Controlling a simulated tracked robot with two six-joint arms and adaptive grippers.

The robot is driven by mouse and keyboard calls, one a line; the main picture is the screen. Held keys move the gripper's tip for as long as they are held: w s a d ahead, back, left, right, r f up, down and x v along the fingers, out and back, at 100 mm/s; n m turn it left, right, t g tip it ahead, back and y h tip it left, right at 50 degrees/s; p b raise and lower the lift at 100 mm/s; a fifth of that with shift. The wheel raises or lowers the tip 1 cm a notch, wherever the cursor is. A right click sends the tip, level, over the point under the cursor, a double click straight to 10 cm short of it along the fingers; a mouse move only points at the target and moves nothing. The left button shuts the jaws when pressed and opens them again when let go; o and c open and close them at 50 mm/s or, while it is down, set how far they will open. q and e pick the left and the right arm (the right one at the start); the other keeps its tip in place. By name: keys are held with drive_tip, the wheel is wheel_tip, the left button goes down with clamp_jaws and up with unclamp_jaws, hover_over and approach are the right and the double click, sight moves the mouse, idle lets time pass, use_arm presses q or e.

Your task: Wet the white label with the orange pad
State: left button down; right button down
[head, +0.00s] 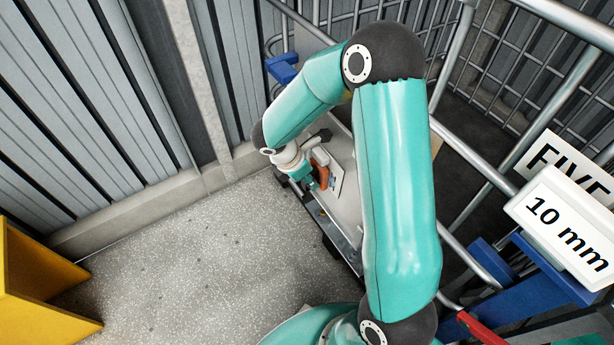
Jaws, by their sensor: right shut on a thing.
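The orange pad (320,173) is small in the middle of the head view, held at the end of my right arm. My right gripper (316,181) is shut on it; the fingers are small and partly hidden. The white label (338,180) is on the pale panel just right of the pad. The pad overlaps the label's left part in this view. I cannot tell whether the pad touches it. My left gripper is not in view.
A metal cage of bars (505,60) stands behind and to the right. A sign reading "10 mm" (565,225) is at the right, by blue parts. A yellow box (40,280) is at the lower left. The speckled floor (200,260) between is clear.

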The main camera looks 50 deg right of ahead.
drive_tip(key=shift+s+a+b, duration=0.2)
drive_tip(key=shift+s+b, duration=0.05)
drive_tip(key=shift+s, duration=0.45)
drive_tip(key=shift+s+a+b, duration=0.25)
drive_tip(key=shift+s+b, duration=0.05)
drive_tip(key=shift+s, duration=0.45)
drive_tip(key=shift+s+a+b, duration=0.2)
drive_tip(key=shift+s+b, duration=0.05)
drive_tip(key=shift+s, duration=0.45)
drive_tip(key=w+a, duration=0.2)
drive_tip(key=a, duration=0.6)
drive_tip(key=shift+w+a, duration=0.3)
drive_tip(key=shift+w, duration=0.1)
